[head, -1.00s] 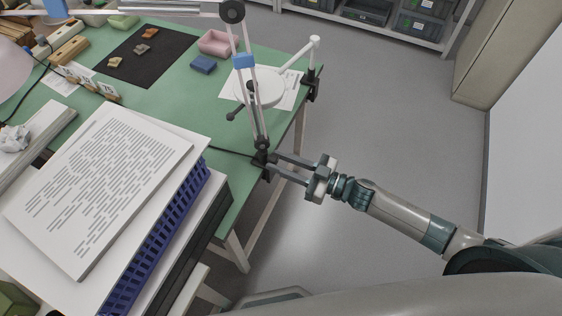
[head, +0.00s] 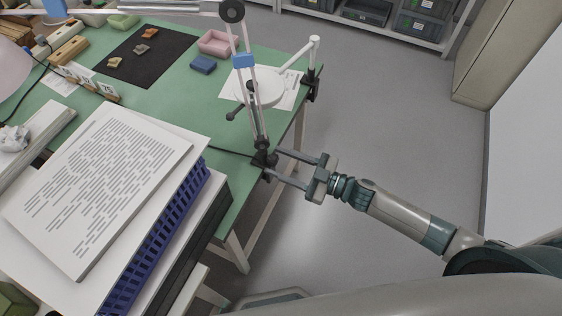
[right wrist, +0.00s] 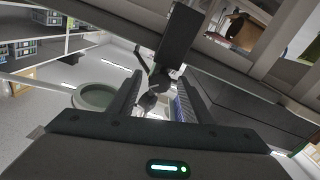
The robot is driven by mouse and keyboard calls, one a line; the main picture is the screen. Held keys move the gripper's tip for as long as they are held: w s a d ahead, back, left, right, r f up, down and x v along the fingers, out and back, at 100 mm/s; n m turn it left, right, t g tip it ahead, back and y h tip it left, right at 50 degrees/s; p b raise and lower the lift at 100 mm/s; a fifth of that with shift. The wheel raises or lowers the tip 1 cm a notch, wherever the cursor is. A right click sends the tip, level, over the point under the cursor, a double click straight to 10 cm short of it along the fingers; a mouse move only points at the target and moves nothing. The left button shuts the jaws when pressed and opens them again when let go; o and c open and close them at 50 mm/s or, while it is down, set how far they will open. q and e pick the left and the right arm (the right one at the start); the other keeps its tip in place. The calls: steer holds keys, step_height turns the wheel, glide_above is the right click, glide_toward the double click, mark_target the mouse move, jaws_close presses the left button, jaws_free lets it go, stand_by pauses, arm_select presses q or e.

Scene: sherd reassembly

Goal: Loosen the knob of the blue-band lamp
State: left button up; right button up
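The blue-band lamp has thin pale rods with a blue band (head: 243,61) and dark joints. It stands on a dark clamp (head: 263,159) at the right edge of the green table. My right gripper (head: 273,163) is at this clamp, its two fingers apart. In the right wrist view the clamp (right wrist: 172,40) hangs from the table edge, and a dark rounded knob (right wrist: 148,101) shows between the open fingers (right wrist: 158,88). I cannot tell whether a finger touches it. In the head view this knob is hidden or too small. My left gripper is not in view.
A white lamp with its own clamp (head: 311,88) stands farther along the edge. A paper-topped stack with a blue crate (head: 170,235) is at the near left. A black mat (head: 150,62) with sherds lies on the green table (head: 150,106). The floor at right is clear.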

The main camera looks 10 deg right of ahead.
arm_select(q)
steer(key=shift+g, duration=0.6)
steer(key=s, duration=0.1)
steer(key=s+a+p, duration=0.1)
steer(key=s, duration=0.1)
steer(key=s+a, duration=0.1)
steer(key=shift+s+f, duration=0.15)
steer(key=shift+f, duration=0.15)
arm_select(e)
steer(key=v, duration=1.7)
steer(key=shift+d, duration=0.15)
